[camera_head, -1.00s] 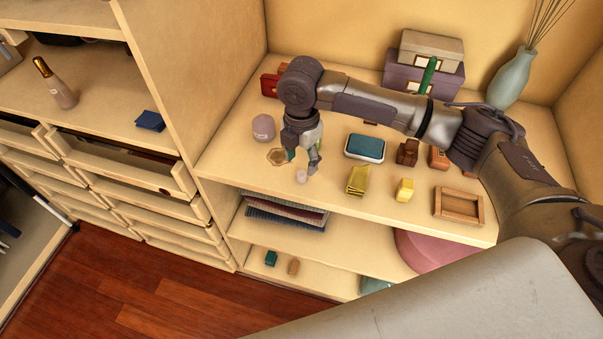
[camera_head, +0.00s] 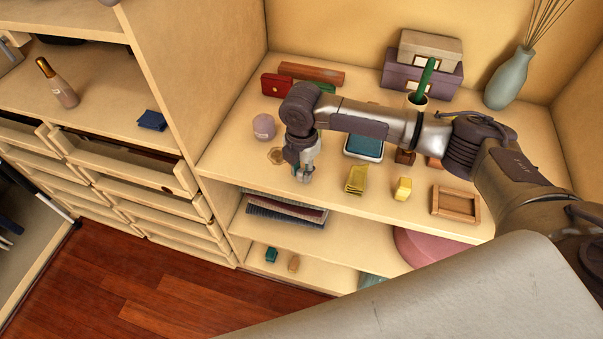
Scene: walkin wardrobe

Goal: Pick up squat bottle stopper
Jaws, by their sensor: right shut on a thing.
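The squat bottle stopper (camera_head: 304,179) is a small pale knob near the front edge of the wooden shelf top. My right gripper (camera_head: 304,173) points down at it and is shut on it. The fingers hide most of the stopper, and I cannot tell whether it still touches the shelf top. My left gripper is not in view.
A mauve rounded jar (camera_head: 264,127) and a small hexagonal piece (camera_head: 276,156) stand left of my right gripper. A yellow holder (camera_head: 356,180), a yellow block (camera_head: 403,189) and a wooden tray (camera_head: 456,204) are to the right. Storage boxes (camera_head: 423,75) stand behind.

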